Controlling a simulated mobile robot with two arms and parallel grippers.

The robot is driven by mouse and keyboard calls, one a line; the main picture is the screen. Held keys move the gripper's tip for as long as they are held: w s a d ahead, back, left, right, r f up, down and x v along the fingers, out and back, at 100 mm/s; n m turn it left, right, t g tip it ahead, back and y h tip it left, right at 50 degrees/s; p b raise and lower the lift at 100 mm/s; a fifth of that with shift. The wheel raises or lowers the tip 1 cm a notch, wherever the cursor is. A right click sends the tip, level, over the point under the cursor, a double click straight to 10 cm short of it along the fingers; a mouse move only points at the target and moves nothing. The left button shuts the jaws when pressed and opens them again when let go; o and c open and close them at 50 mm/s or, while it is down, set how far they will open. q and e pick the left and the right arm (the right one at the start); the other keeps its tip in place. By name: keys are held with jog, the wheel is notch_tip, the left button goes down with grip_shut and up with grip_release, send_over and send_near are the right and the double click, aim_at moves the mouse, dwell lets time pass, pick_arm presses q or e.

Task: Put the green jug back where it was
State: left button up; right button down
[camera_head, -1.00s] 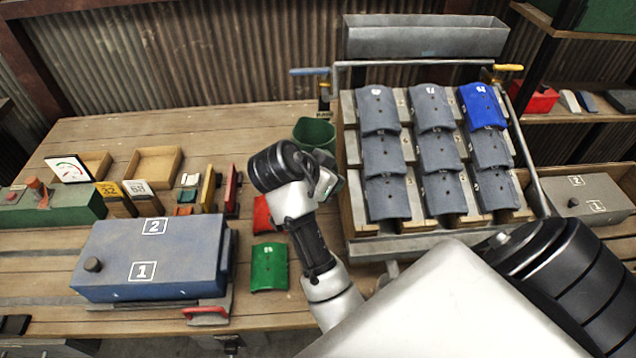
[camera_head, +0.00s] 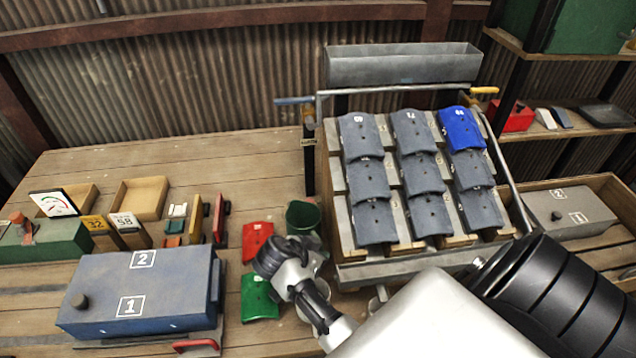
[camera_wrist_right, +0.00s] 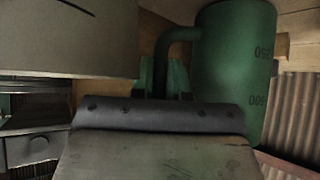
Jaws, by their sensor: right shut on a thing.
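The green jug (camera_head: 303,216) is beside the left edge of the tilted rack in the head view, partly hidden by my right wrist. In the right wrist view the jug (camera_wrist_right: 232,70) is large, with number marks on its side and a curved handle. My right gripper (camera_wrist_right: 170,85) is shut on the handle. In the head view its jaws are mostly hidden behind the wrist. I cannot tell whether the jug's base touches the bench. My left gripper is not in view.
A red tile (camera_head: 257,240) and a green tile (camera_head: 259,297) lie left of my wrist. A blue box (camera_head: 140,290) stands further left. The rack (camera_head: 400,258) of grey tiles and one blue tile stands close on the right. Bare bench (camera_head: 240,160) lies behind the jug.

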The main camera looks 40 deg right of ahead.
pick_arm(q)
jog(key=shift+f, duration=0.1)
pick_arm(e)
jog(key=shift+f, duration=0.2)
jog(key=c, duration=1.1)
grip_release()
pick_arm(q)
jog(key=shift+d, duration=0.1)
pick_arm(e)
jog(key=shift+r, duration=0.1)
